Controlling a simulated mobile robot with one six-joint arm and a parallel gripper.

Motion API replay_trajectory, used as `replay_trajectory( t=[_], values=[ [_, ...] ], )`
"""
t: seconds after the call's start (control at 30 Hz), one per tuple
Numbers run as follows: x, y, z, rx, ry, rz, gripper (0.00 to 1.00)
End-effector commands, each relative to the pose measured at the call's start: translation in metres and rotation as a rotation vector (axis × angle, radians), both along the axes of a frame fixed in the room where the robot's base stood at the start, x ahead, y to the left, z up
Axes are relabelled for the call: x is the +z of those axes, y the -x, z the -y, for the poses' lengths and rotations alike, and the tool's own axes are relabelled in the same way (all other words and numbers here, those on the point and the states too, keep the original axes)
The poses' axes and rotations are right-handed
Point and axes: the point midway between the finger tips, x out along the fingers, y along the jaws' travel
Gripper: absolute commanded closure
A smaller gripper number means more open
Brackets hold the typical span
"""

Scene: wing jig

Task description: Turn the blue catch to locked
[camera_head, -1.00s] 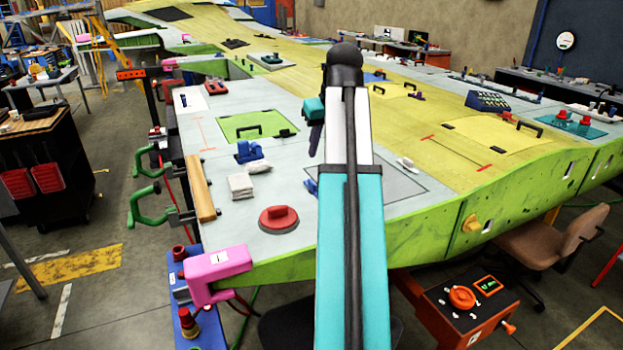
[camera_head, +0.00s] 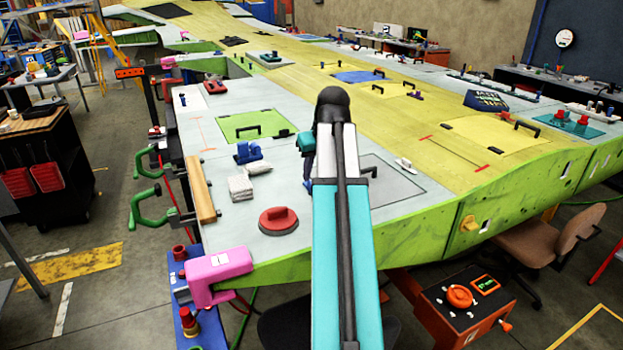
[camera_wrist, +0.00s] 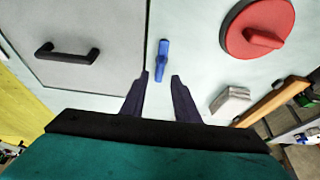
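The blue catch (camera_wrist: 163,58) is a small narrow lever on the pale wing skin in the wrist view. It lies nearly upright in the picture, roughly along the edge of the grey panel beside it. My gripper (camera_wrist: 160,77) is open, with its two dark fingers apart and nothing between them. The catch shows just beyond the fingertips, in line with the gap; I cannot tell the height between them. In the head view my arm hides most of the area around the catch, and my teal gripper body (camera_head: 307,142) shows left of the arm.
A grey panel with a black handle (camera_wrist: 67,54) lies left of the catch in the wrist view. A red round disc with a raised grip (camera_wrist: 258,30) is at upper right, and a whitish stack (camera_wrist: 231,101) is below it. Bare skin surrounds the catch.

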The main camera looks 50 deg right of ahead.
Motion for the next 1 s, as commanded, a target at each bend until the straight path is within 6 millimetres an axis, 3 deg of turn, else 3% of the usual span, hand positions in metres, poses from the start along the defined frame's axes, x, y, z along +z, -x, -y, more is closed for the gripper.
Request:
replay_trajectory(
  t=[0.4,0.83,0.87,1.0],
  values=[
    [-0.033,-0.013,0.004,0.001,-0.001,-0.001,0.72],
    [-0.038,-0.015,0.005,0.002,0.0,0.0,0.72],
    [-0.038,-0.015,0.005,0.002,0.0,0.0,0.74],
    [-0.038,-0.015,0.005,0.002,0.0,0.0,0.97]
  ],
)
